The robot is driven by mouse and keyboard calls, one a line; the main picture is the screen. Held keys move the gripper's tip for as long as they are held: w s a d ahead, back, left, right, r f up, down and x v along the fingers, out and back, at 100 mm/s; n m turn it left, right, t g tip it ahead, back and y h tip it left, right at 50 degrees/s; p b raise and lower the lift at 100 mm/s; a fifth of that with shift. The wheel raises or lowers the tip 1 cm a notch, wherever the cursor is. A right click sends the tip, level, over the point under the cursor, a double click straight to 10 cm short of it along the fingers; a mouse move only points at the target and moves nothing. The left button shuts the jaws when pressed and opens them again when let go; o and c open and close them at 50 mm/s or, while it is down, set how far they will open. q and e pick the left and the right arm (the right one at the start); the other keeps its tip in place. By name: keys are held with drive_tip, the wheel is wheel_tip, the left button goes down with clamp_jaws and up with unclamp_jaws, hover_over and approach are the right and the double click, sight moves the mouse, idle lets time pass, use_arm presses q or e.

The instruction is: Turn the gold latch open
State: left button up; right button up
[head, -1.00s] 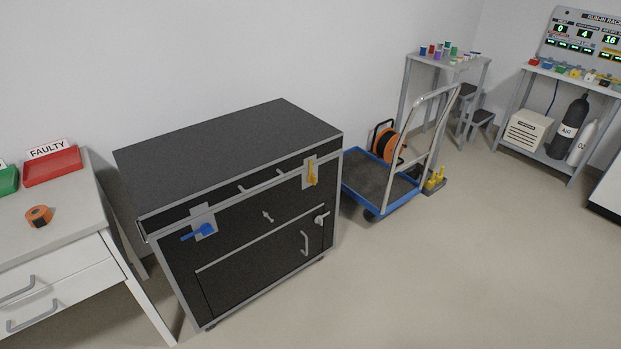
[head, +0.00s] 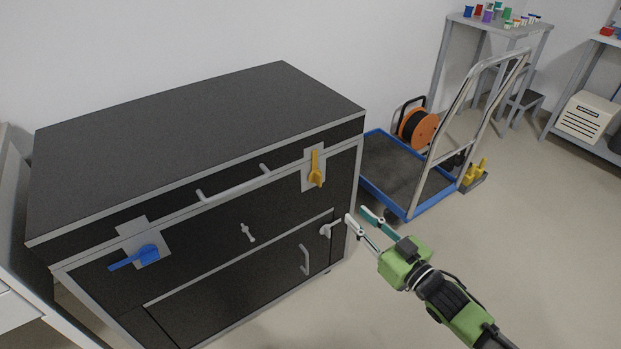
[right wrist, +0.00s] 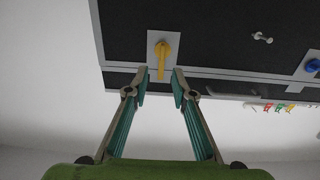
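The gold latch (head: 316,170) is on the front of the black case (head: 200,150), near its upper right corner, on a light grey plate. Its handle points up in the head view. In the right wrist view the gold latch (right wrist: 161,58) lies ahead, just beyond the fingertips and between them in the picture. My right gripper (head: 366,217) is open and empty, to the right of and below the latch, apart from it. It also shows open in the right wrist view (right wrist: 160,90). My left gripper is not in view.
A blue latch (head: 140,257) lies turned sideways on the case's left. A small grey knob (head: 247,232), a lower door handle (head: 304,259) and a grey door catch (head: 328,230) sit on the front. A blue trolley (head: 400,180) stands right of the case. Floor in front is clear.

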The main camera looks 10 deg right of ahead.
drive_tip(key=b, duration=0.2)
approach(321, 181)
drive_tip(key=x, duration=0.7)
drive_tip(key=shift+w+f, duration=0.1)
drive_tip(key=shift+w, duration=0.1)
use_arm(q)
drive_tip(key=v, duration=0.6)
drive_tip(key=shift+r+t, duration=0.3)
use_arm(e)
drive_tip(key=shift+w+a, duration=0.2)
drive_tip(key=shift+w, duration=0.35)
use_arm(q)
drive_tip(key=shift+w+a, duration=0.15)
use_arm(e)
clamp_jaws()
